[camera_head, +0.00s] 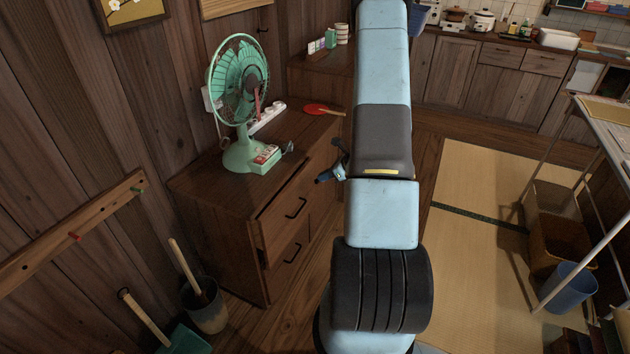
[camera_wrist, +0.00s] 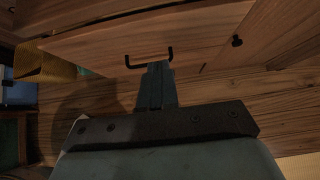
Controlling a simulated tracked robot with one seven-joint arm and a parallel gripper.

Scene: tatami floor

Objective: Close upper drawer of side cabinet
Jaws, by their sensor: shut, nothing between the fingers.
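The side cabinet (camera_head: 225,215) is a brown wooden unit against the left wall. Its upper drawer (camera_head: 285,210) has a dark bar handle (camera_head: 296,208); its front seems to stand slightly out from the cabinet body. A lower dark handle (camera_head: 292,253) shows below it. My gripper (camera_head: 326,177) is in front of the cabinet's right part, partly hidden behind my arm. In the wrist view my gripper (camera_wrist: 158,70) is shut and empty, its tips overlapping a dark handle (camera_wrist: 148,60) on a wooden front (camera_wrist: 200,35). I cannot tell whether they touch.
A green fan (camera_head: 240,100), a small box (camera_head: 266,154) and a red paddle-like thing (camera_head: 322,110) are on the cabinet top. A bucket (camera_head: 207,308) and a dustpan (camera_head: 185,340) stand at its left foot. Tatami floor (camera_head: 475,245) is open to the right, beside a metal-legged table (camera_head: 605,130).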

